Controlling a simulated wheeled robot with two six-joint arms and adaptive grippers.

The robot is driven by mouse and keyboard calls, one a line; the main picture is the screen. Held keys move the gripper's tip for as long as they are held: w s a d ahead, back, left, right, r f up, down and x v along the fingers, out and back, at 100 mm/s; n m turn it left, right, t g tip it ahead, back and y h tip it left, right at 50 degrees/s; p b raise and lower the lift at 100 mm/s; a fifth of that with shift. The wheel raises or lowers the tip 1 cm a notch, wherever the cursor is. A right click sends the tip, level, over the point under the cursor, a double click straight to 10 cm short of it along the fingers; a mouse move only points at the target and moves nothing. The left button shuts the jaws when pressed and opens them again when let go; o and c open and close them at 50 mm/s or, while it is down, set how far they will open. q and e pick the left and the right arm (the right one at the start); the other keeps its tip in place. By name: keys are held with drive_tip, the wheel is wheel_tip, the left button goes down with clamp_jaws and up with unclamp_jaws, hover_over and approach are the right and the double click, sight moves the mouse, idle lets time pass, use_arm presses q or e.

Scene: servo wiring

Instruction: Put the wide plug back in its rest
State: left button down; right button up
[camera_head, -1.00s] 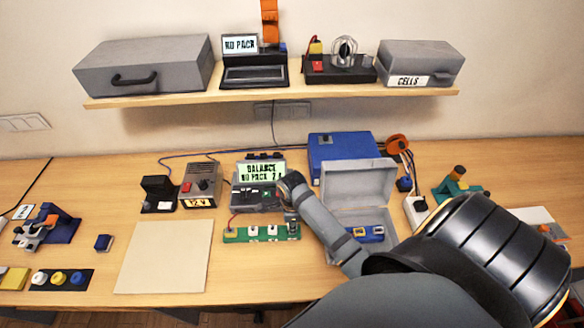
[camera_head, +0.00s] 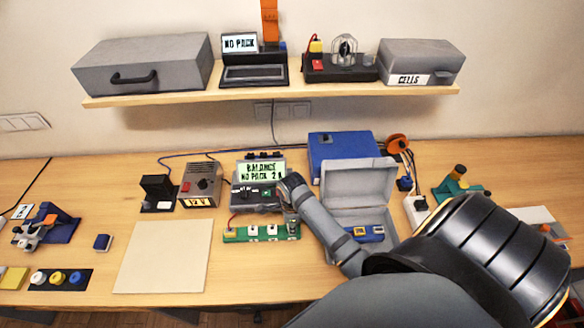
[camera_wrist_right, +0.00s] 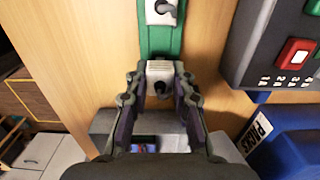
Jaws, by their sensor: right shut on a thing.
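In the right wrist view the strip (camera_wrist_right: 160,38) runs away from my gripper. A wide, ribbed white plug (camera_wrist_right: 159,70) is between my right fingers at the strip's near end, with a dark part below it. My right gripper (camera_head: 291,220) is shut on this plug at the strip's right end. Whether the plug is fully seated or slightly raised cannot be told. My left gripper is not in view.
A grey balance unit (camera_head: 258,197) stands just behind the strip. An open grey case (camera_head: 358,201) stands close to the right, with a blue box (camera_head: 340,150) behind it. A pale mat (camera_head: 163,257) lies clear at the left.

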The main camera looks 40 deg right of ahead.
drive_tip(key=shift+f, duration=0.65)
drive_tip(key=o, duration=1)
wheel_tip(320, 180, up, 12)
drive_tip(key=shift+r, duration=0.1)
